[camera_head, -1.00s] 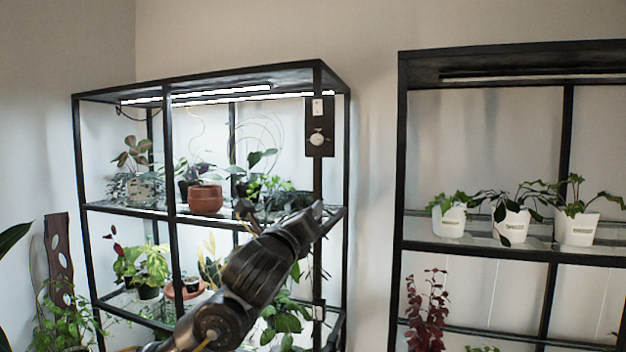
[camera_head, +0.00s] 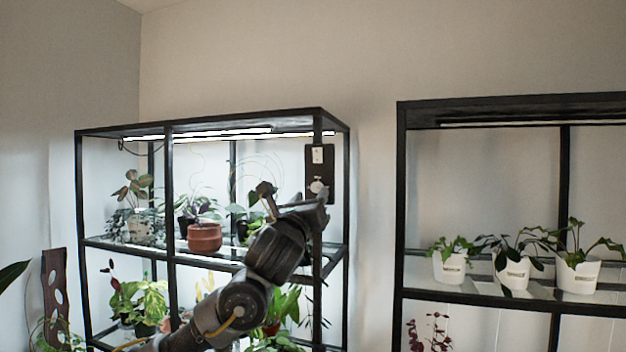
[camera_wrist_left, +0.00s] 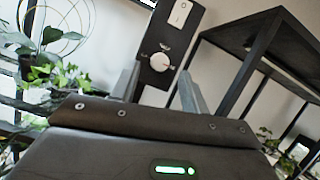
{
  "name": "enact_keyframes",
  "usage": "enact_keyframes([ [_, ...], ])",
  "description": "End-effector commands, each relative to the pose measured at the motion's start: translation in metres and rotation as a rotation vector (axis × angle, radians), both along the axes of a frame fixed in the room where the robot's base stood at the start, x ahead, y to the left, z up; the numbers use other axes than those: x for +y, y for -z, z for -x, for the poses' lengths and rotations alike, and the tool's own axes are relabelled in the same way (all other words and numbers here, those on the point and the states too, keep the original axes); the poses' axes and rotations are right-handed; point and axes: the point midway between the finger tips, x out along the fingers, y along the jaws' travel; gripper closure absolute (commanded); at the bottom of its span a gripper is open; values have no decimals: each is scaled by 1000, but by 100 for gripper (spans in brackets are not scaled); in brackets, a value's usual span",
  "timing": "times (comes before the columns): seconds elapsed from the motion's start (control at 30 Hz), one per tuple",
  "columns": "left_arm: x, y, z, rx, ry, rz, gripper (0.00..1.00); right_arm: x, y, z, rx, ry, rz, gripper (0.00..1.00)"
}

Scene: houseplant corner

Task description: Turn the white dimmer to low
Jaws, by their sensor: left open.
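The white dimmer (camera_head: 317,187) is a round knob on a black plate (camera_head: 326,170) fixed to the right front post of the left shelf. In the left wrist view the dimmer (camera_wrist_left: 159,62) sits on its plate between and beyond my fingers, with small markings beside it that are too small to read. A white rocker switch (camera_wrist_left: 180,13) is above it on the same plate. My left gripper (camera_head: 295,196) is open, just below and in front of the dimmer. Its two fingers show in the left wrist view (camera_wrist_left: 160,88), apart from the knob. My right gripper is out of view.
The left shelf (camera_head: 205,253) holds several potted plants, including a terracotta pot (camera_head: 204,238) left of my gripper. A right shelf (camera_head: 480,297) holds white pots. Bare wall (camera_head: 372,200) lies between the shelves.

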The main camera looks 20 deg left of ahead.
Motion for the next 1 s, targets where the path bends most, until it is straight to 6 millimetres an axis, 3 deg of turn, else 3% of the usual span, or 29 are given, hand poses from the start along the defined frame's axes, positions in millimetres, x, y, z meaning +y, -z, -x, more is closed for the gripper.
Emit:
enact_keyframes([
  [0.03, -1, -7, -7, 3, -1, 1, 55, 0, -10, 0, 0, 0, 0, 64],
  [0.2, -1, -10, -22, 2, -1, 0, 55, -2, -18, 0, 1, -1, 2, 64],
  [0.57, -1, -9, -26, 1, 1, 1, 55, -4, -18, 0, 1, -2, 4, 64],
  [0.9, -1, -9, -26, 1, 1, 1, 100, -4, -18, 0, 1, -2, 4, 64],
  [1.0, -1, -9, -26, 1, 0, 3, 100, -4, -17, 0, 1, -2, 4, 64],
])
